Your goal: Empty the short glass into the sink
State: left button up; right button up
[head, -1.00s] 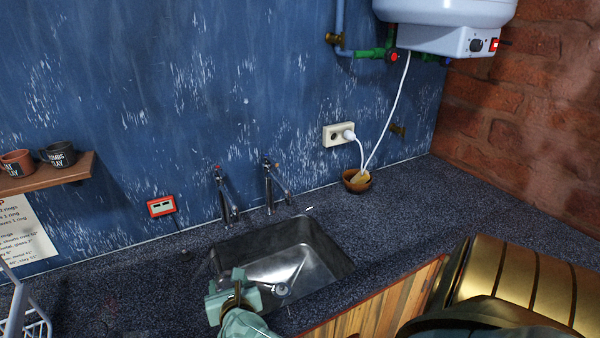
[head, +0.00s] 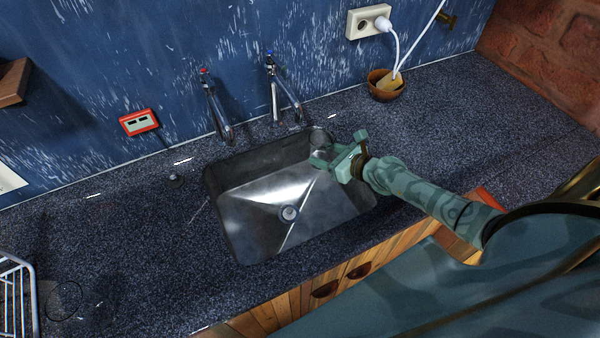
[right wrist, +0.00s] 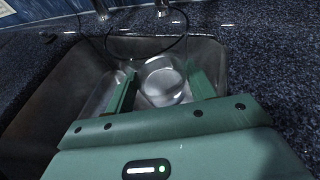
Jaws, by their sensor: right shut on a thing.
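My right gripper (head: 325,156) is over the back right corner of the sink (head: 240,235). It is shut on a clear short glass (right wrist: 163,82), which shows between the two green fingers in the right wrist view. In the head view the glass (head: 319,140) is faint and partly hidden by the fingers. I cannot tell how far it is tilted or whether anything is in it. The steel basin has a round drain (head: 289,214) and looks empty. My left gripper is not in view.
Two taps, one red-topped (head: 216,105) and one blue-topped (head: 278,90), stand behind the sink. A wooden bowl (head: 383,88) holding a sponge is at the back right. A wire rack (head: 18,290) is at the lower left. The counter right of the sink is clear.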

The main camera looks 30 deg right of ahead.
jog(key=shift+d, duration=0.25)
jog(key=shift+a, duration=0.1)
jog(key=shift+s+a+f+n+h+b, duration=0.1)
jog(key=shift+a+f+n+h+b, duration=0.2)
jog(key=shift+f, duration=0.3)
jog(key=shift+s+a+f+n+h+b, duration=0.1)
jog(key=shift+a+f+n+h+b, duration=0.1)
jog(key=shift+f+n, duration=0.3)
jog(key=shift+a+f+n+p, duration=0.1)
jog(key=shift+a+n+p, duration=0.15)
jog(key=shift+n+p, duration=0.1)
jog(key=shift+s+a+n+t+h, duration=0.1)
jog(key=shift+a+n+t+h, duration=0.25)
jog(key=shift+n+h, duration=0.5)
jog(key=shift+s+a+n+t+h, duration=0.1)
jog(key=shift+a+n+h, duration=0.45)
jog(key=shift+n, duration=0.5)
jog(key=shift+s+a+n+t+h, duration=0.1)
jog(key=shift+a+n+t+h, duration=0.25)
jog(key=shift+n+h, duration=0.55)
